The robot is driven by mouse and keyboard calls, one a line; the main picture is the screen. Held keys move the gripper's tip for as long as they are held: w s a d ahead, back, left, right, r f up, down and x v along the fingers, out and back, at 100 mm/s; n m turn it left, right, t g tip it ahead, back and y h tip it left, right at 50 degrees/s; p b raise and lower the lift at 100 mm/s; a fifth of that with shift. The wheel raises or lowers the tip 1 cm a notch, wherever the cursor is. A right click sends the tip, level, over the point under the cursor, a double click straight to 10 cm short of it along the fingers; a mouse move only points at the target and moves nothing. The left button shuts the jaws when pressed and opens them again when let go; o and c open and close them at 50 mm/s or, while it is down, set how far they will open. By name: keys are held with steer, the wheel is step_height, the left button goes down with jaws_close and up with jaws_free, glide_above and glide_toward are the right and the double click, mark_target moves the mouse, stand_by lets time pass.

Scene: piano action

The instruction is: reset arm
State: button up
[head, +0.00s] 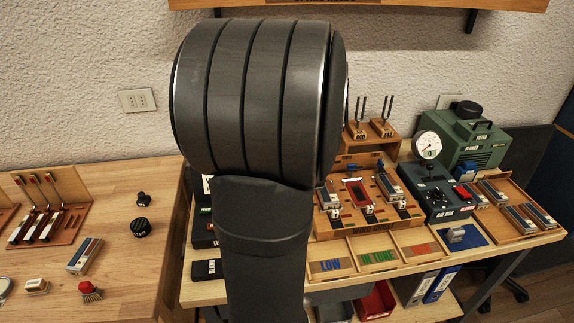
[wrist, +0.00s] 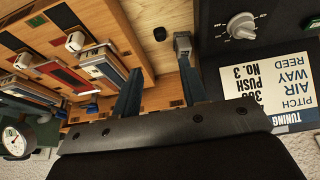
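My gripper (wrist: 160,62) shows in the wrist view, with its two dark blue fingers spread apart and nothing visible between them. It is over the wooden test stand (wrist: 160,98), close to a black box with a white tuning label (wrist: 258,88). In the head view my own dark arm fills the middle of the picture. It hides my gripper and part of the right bench there.
The right bench holds the wooden stand with several reed units (head: 358,193), tuning forks (head: 381,120), a green blower (head: 470,140), a dial gauge (head: 428,145) and a right tray (head: 515,210).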

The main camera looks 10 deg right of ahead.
steer(key=x, duration=1.2)
steer(key=shift+s+f, duration=0.1)
steer(key=shift+f, duration=0.05)
steer(key=shift+r, duration=0.2)
